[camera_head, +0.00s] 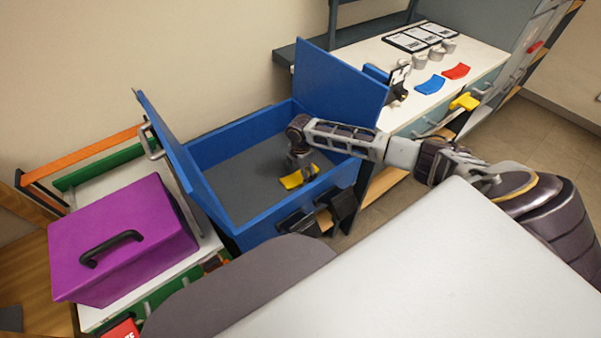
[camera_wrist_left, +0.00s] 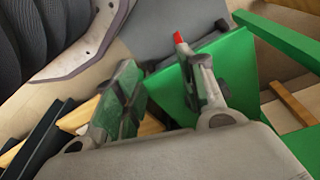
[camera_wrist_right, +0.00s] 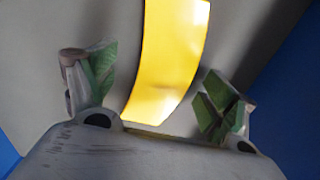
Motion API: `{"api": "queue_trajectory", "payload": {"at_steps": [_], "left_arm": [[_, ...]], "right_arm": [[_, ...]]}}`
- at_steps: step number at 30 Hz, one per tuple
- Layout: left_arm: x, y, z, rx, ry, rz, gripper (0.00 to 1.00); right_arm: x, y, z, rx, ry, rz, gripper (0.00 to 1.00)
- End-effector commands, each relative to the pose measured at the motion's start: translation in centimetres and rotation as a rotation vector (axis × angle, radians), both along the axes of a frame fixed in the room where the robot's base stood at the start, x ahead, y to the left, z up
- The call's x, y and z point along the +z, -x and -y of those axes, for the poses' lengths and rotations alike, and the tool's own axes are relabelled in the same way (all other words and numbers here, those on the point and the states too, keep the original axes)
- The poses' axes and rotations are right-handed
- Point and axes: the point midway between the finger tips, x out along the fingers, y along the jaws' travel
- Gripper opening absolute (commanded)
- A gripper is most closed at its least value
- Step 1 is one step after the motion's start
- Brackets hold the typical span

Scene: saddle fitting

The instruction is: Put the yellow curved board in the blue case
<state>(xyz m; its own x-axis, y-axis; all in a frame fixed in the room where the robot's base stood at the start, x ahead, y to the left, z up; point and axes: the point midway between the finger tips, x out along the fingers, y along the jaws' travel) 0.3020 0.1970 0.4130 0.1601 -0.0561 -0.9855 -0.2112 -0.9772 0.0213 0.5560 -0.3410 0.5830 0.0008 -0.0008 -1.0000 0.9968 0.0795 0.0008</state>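The yellow curved board (camera_head: 293,180) lies in the open blue case (camera_head: 217,150), near its front right inner corner. My right gripper (camera_head: 303,170) is inside the case just over the board. In the right wrist view the board (camera_wrist_right: 165,60) shows between and beyond the two spread fingers (camera_wrist_right: 158,90), with gaps on both sides, resting on or close to the grey case floor. My left gripper (camera_wrist_left: 160,95) shows only in its wrist view, fingers apart with no object gripped, near a green panel (camera_wrist_left: 185,90).
The case's lids stand raised at left (camera_head: 178,155) and back right (camera_head: 340,85). A purple case (camera_head: 125,240) stands to the left. A white bench (camera_head: 480,60) at the back right carries blue (camera_head: 430,84) and red (camera_head: 456,71) curved boards. Another yellow piece (camera_head: 465,102) is at its front edge.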

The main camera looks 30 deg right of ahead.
Motion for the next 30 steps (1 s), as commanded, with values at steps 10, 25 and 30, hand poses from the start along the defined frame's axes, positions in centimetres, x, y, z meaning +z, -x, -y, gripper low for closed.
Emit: {"api": "queue_trajectory", "payload": {"at_steps": [10,25,30], "left_arm": [[-0.1,0.1,0.0,0.0,-0.001,-0.003,0.4],[-2.8,0.6,-0.8,0.005,-0.01,0.008,0.4],[-4.0,0.8,-1.2,0.007,-0.014,0.016,0.4]], "right_arm": [[0.2,0.0,0.0,0.0,0.0,0.0,0.85],[3.9,0.0,0.0,-0.001,0.0,0.001,0.85],[5.8,-0.1,0.0,0.0,0.0,0.002,0.85]]}}
